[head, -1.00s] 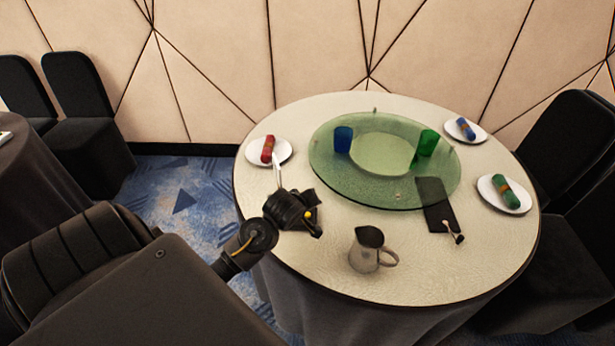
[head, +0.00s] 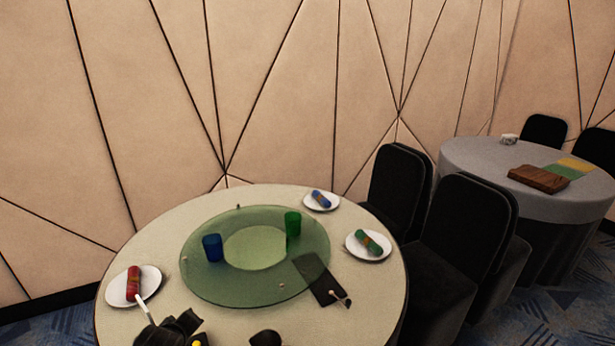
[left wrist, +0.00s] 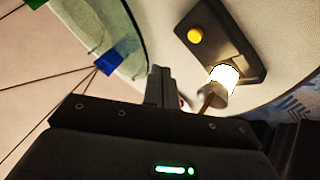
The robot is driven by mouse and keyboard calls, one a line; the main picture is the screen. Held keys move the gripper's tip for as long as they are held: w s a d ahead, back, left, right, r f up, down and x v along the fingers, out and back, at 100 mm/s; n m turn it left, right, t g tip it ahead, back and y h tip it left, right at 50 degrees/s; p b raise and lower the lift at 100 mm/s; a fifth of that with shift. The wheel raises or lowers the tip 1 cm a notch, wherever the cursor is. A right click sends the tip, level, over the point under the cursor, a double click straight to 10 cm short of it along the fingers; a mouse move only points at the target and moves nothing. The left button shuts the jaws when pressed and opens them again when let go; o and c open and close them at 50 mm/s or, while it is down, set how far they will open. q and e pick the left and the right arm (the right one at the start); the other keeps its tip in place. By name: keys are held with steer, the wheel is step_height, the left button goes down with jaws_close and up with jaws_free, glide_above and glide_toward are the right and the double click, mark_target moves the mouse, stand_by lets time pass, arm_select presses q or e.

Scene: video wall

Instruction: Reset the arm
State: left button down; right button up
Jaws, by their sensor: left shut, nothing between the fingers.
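My left gripper (left wrist: 158,76) shows in the left wrist view with its fingers together and nothing between them. It is above the cream table near the green glass turntable. The rest of that arm is out of the picture. My right gripper is in neither view.
The round table (head: 365,300) carries a turntable (head: 200,281) with a blue cup (head: 212,248) and a green cup (head: 293,226). Plates with rolled napkins lie around it. Chairs (head: 450,240) stand right.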

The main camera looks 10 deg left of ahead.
arm_select(q)
steer(key=s+d+f+m, duration=0.1)
steer(key=s+d+m, duration=0.1)
steer(key=s, duration=0.2)
steer(key=s+d+f+m+g+h, duration=0.1)
steer(key=s+d+f+m, duration=0.1)
steer(key=s+d, duration=0.1)
steer(key=s+d+f+m+g, duration=0.1)
steer(key=s+d+m, duration=0.1)
steer(key=s, duration=0.3)
steer(key=shift+s+d+f+m+h, duration=0.1)
steer(key=shift+d+f+m+h, duration=0.15)
steer(key=shift+f+m+h, duration=0.2)
steer(key=s+d+m+g+h, duration=0.1)
steer(key=s+d+m+g, duration=0.2)
steer(key=s, duration=0.4)
steer(key=s+d+m, duration=0.4)
steer(key=s+m, duration=0.1)
steer(key=s, duration=0.2)
step_height(320, 180, down, 27)
steer(key=g, duration=0.1)
steer(key=s+a+f+g, duration=0.1)
steer(key=s+a+f, duration=0.2)
steer(key=s+f, duration=1.1)
steer(key=s, duration=0.3)
steer(key=shift+a+f+g, duration=0.2)
steer(key=shift+f+g, duration=0.1)
steer(key=shift+f, duration=0.1)
